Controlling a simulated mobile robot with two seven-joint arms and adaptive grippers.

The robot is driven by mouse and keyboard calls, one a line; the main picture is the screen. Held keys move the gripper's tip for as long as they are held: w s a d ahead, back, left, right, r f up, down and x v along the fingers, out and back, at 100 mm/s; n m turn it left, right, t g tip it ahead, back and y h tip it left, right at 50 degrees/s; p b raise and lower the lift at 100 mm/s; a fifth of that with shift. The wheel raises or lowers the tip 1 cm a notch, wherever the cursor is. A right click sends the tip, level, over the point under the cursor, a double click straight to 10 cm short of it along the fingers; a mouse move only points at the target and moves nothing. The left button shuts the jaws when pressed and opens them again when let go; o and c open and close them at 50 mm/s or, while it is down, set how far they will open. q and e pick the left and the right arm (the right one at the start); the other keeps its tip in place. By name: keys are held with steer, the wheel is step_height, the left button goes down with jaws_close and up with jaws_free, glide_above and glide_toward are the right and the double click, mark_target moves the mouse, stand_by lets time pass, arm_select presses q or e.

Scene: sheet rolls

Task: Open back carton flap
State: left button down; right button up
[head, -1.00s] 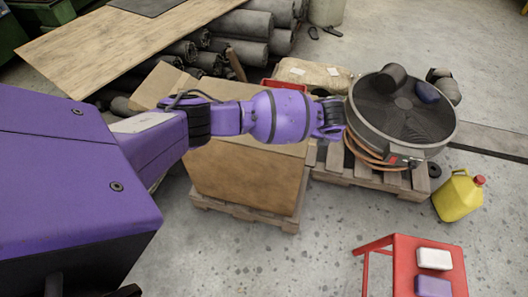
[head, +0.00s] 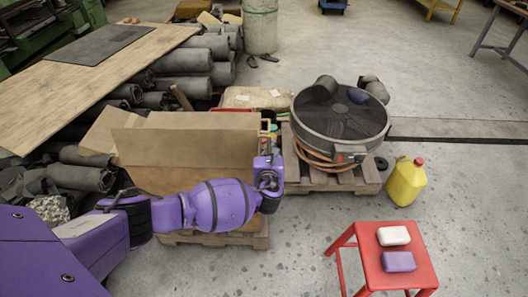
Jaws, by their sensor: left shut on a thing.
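The brown carton (head: 150,180) stands on a wooden pallet at the left centre of the head view. A broad flap (head: 185,146) stands raised along it, and another panel (head: 205,120) shows behind its top edge. A side flap (head: 97,135) slants outward at the left. My left gripper (head: 268,160) is at the right end of the raised flap, shut on a carton flap. The exact grip is hard to see. My left forearm crosses in front and hides the carton's lower front. The carton's inside is hidden. My right gripper is out of view.
A round dark-meshed drum (head: 340,122) sits on a pallet to the right. A yellow jug (head: 405,182) and a red stool (head: 392,262) with two small blocks stand further right. Dark rolls (head: 185,62) and a plywood sheet (head: 50,100) lie behind left. Floor between carton and stool is clear.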

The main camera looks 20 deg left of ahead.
arm_select(q)
steer(key=s+d+f+t+y+b, duration=0.1)
steer(key=s+f+t+y+b, duration=0.2)
steer(key=b, duration=1)
steer(key=s+t, duration=0.3)
steer(key=t, duration=0.2)
steer(key=shift+s+d+t, duration=0.2)
steer(key=shift+t, duration=0.1)
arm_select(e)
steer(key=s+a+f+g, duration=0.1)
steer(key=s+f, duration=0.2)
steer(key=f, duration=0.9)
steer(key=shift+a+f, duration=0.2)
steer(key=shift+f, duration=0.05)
arm_select(q)
steer(key=shift+r, duration=0.15)
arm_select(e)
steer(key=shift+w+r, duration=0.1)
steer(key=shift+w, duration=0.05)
